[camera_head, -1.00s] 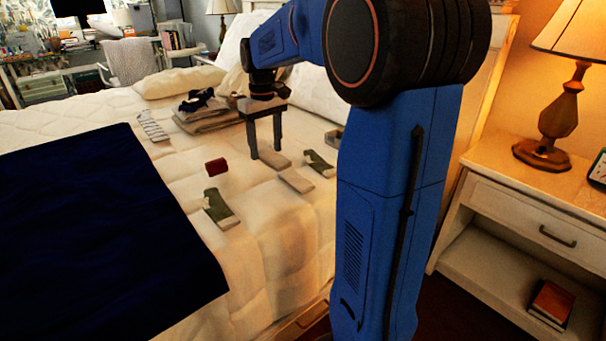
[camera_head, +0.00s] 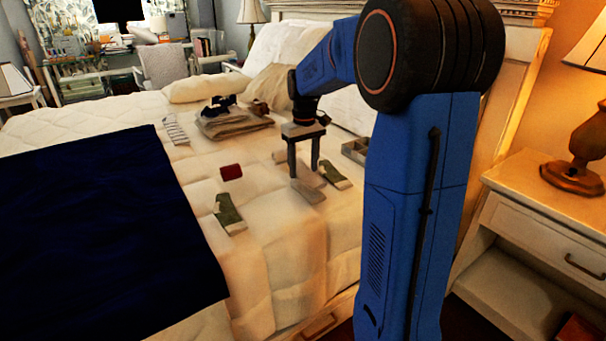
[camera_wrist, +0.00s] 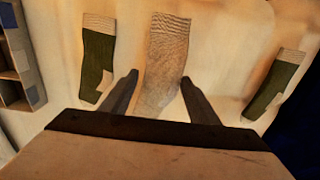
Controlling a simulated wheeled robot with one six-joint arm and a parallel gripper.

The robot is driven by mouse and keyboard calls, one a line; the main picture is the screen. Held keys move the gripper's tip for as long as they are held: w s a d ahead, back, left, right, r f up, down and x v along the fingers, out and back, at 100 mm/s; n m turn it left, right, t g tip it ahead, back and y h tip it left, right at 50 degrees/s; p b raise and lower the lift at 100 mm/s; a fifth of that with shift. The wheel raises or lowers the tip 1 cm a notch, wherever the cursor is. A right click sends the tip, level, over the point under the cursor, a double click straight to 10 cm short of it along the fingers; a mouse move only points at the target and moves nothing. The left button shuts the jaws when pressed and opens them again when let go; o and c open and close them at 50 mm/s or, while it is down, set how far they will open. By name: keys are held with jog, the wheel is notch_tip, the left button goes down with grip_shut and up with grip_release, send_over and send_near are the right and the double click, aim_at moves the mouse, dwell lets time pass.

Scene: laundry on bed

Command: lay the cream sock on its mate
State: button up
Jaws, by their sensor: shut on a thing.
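My gripper (camera_head: 305,175) points down over the bed and is shut on a cream sock (camera_head: 313,180), low over the quilt. A pale sock that looks like its mate (camera_head: 308,193) lies flat just under and in front of it, seeming to overlap it in the picture. In the wrist view, a pale, finely textured sock shape (camera_wrist: 168,45) runs out from between my fingers (camera_wrist: 159,77). I cannot tell the two socks' edges apart there, or whether they touch.
Green socks with pale cuffs lie on either side, one at right (camera_head: 335,175) and one nearer left (camera_head: 228,213). A red roll (camera_head: 231,172), a grey compartment box (camera_head: 354,150), folded clothes (camera_head: 232,123), a striped sock (camera_head: 176,130) and a dark blue blanket (camera_head: 90,230) are also on the bed.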

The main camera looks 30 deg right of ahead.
aim_at(303, 169)
jog(key=shift+w+f, duration=0.1)
jog(key=shift+f, duration=1.25)
jog(key=shift+f, duration=0.15)
jog(key=o, duration=1)
notch_tip(303, 169, up, 12)
jog(key=s+a+t, duration=0.1)
jog(key=s+a, duration=0.4)
jog(key=s, duration=0.3)
jog(key=s+a+t, duration=0.1)
jog(key=s+a, duration=0.4)
jog(key=s, duration=0.4)
jog(key=s+a+f+t, duration=0.1)
jog(key=s+a+f, duration=0.1)
jog(key=s, duration=0.3)
jog(key=s+a+f+t, duration=0.1)
jog(key=s+f, duration=0.3)
jog(key=s, duration=0.1)
jog(key=s+a+f, duration=0.2)
jog(key=s+f, duration=0.1)
jog(key=s, duration=0.2)
jog(key=shift+a+f+t, duration=0.3)
jog(key=shift+f+t, duration=0.05)
jog(key=shift+t, duration=0.05)
